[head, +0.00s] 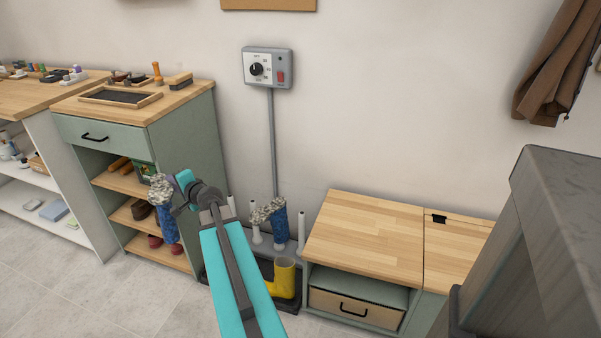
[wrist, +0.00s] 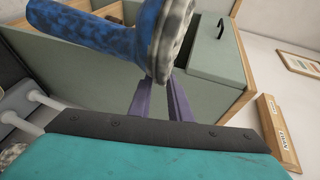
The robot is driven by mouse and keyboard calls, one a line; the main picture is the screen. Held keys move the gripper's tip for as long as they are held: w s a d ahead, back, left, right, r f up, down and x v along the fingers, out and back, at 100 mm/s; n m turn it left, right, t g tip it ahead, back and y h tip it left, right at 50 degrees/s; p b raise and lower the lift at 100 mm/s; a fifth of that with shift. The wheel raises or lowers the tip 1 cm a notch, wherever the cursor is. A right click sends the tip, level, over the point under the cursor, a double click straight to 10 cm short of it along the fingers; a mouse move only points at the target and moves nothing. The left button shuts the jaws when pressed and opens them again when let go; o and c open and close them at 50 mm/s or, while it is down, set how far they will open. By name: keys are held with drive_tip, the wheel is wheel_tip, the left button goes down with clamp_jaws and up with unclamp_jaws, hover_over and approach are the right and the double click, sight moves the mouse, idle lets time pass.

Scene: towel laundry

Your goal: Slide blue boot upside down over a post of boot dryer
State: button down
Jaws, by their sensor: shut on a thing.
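My gripper (head: 177,203) is shut on a blue boot (head: 166,226) and holds it raised in front of the green shelf unit. The boot is upside down, its grey mottled sole up and its shaft pointing down. In the wrist view the boot (wrist: 95,38) lies across the purple fingers (wrist: 160,100). The boot dryer (head: 262,262) stands at the wall, right of the held boot and apart from it. It has white posts (head: 301,232). A second blue boot (head: 280,226) sits upside down over one post. My arm hides part of the dryer.
A yellow boot (head: 284,278) stands at the dryer's front. A wood-topped bench (head: 365,240) is close on its right. The green shelf unit (head: 182,135) holds shoes, left of the dryer. A control box (head: 268,69) hangs above. The floor (head: 90,290) at front left is clear.

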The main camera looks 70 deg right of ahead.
drive_tip(key=s+d+f+m+g+h+p, duration=0.1)
drive_tip(key=s+d+m+g+h, duration=0.2)
drive_tip(key=s+d, duration=0.6)
drive_tip(key=s+d+f+m+g+h, duration=0.1)
drive_tip(key=s+d+m+g+h, duration=0.15)
drive_tip(key=s+d+h, duration=0.6)
drive_tip(key=s+d+f+m+g, duration=0.2)
drive_tip(key=s+d, duration=0.4)
drive_tip(key=s, duration=0.3)
drive_tip(key=s+d+f+m+g, duration=0.2)
drive_tip(key=s+d, duration=0.4)
drive_tip(key=s, duration=0.3)
drive_tip(key=shift+d+m+g, duration=0.35)
drive_tip(key=shift+m+g, duration=0.1)
drive_tip(key=shift+g, duration=0.9)
drive_tip(key=shift+b, duration=0.35)
